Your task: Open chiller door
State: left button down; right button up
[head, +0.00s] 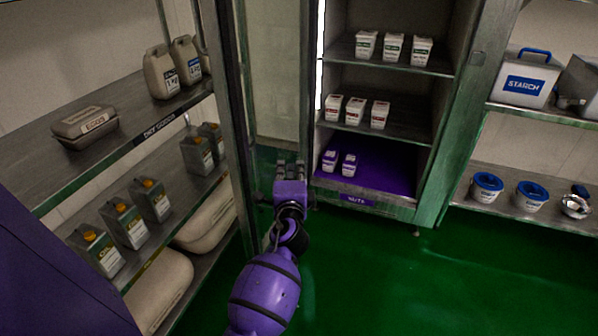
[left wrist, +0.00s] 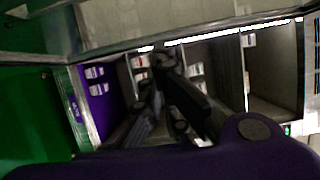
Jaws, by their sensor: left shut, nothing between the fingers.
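The chiller (head: 425,200) stands open in the head view, with its shelves in plain sight. Its door (head: 229,110) is swung out to the left, its tall frame edge towards me and a pale wall showing through its panel. My left gripper (head: 291,166) is in front of the opening, just right of the door's edge. It is shut and empty; I cannot tell whether it touches the door. In the left wrist view the dark fingers (left wrist: 170,95) point at the chiller interior, seen sideways. The handle is not clear. My right gripper is not in view.
White tubs (head: 393,48) stand on the chiller shelves above a purple bottom shelf (head: 385,178). A dry goods shelf (head: 60,165) with jugs and tins is close on the left. A shelf with a starch bin (head: 527,80) is on the right. The green floor (head: 400,285) is clear.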

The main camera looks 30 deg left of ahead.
pick_arm(q)
jog(key=shift+s+a+f, duration=0.1)
jog(key=shift+a, duration=0.15)
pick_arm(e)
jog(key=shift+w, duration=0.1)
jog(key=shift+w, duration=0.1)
